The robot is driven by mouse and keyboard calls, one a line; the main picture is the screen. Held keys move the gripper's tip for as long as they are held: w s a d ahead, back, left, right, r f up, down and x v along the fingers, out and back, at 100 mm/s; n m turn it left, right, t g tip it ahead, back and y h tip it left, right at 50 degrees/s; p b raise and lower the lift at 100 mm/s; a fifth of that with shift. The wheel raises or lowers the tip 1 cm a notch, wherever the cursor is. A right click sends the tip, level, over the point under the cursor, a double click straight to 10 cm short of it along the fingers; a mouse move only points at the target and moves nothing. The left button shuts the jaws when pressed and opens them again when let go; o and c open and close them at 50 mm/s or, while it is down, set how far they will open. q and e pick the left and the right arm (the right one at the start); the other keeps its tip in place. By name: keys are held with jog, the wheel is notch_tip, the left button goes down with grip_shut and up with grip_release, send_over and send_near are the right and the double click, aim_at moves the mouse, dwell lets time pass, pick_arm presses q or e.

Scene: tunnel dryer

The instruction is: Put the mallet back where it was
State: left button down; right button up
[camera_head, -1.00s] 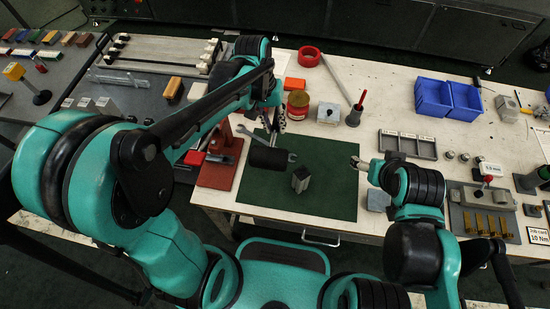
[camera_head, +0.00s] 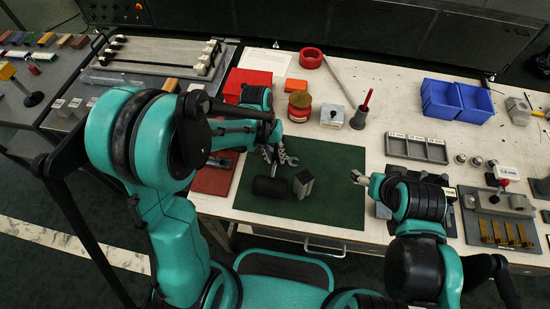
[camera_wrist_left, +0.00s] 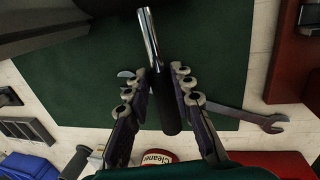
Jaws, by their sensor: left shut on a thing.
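The mallet's black cylindrical head (camera_head: 270,188) is over the left part of the green mat (camera_head: 335,205). In the left wrist view its handle, a bright metal rod with a dark grip (camera_wrist_left: 168,112), runs between the fingers of my left gripper (camera_wrist_left: 156,74). My left gripper (camera_head: 272,154) is shut on this handle, on the far side of the head. I cannot tell whether the head touches the mat. My right gripper (camera_head: 359,177) is at the mat's right edge, away from the mallet; its jaw state is unclear.
A grey metal block (camera_head: 303,184) stands close right of the mallet head. A spanner (camera_wrist_left: 262,118) lies under my left fingers. The mat's right half is clear.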

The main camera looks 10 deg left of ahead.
pick_arm(q)
jog(key=shift+f, duration=0.1)
jog(key=shift+f, duration=0.1)
jog(key=c, duration=1.3)
grip_release()
jog(key=p+v, duration=0.5)
jog(key=v, duration=0.7)
jog(key=s+a+r+t+y, duration=0.2)
jog(key=s+a+r+t, duration=0.4)
jog(key=s, duration=0.4)
notch_tip(320, 180, up, 2)
jog(key=shift+s+r+t, duration=0.1)
jog(key=shift+s+t, duration=0.3)
jog(key=shift+t, duration=0.4)
